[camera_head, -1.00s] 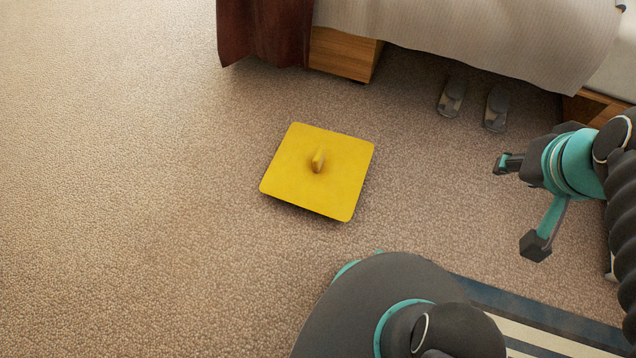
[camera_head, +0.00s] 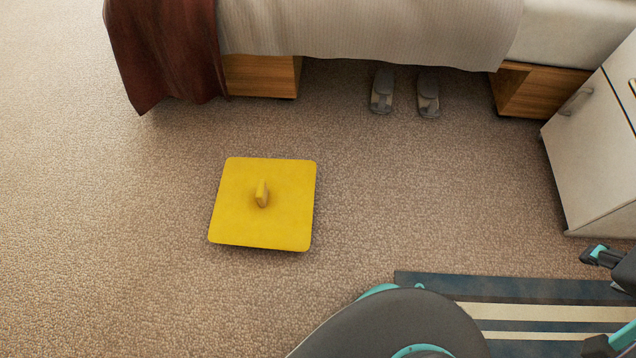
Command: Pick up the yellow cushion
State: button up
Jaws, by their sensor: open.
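The yellow cushion (camera_head: 285,215) lies flat on the carpet, left of the picture's middle. My gripper (camera_head: 592,300) is at the lower right edge, partly cut off by the frame. Its two fingers are spread apart, with nothing seen between them. It is well to the right of the cushion and apart from it.
A bed with a grey cover (camera_head: 380,30) and a dark red throw (camera_head: 165,50) stands at the back. Grey slippers (camera_head: 428,95) lie by it. A white cabinet (camera_head: 590,150) stands at right. A striped rug (camera_head: 530,290) lies in front. Carpet around the cushion is clear.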

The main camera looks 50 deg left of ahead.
aim_at(264, 203)
jog(key=z, duration=0.25)
jog(key=i, duration=0.45)
jog(key=u, duration=3.15)
jog(key=i, duration=0.5)
jog(key=u, duration=0.05)
jog(key=k, duration=0.5)
jog(key=u, duration=2.35)
jog(key=k, duration=0.3)
jog(key=z, duration=0.6)
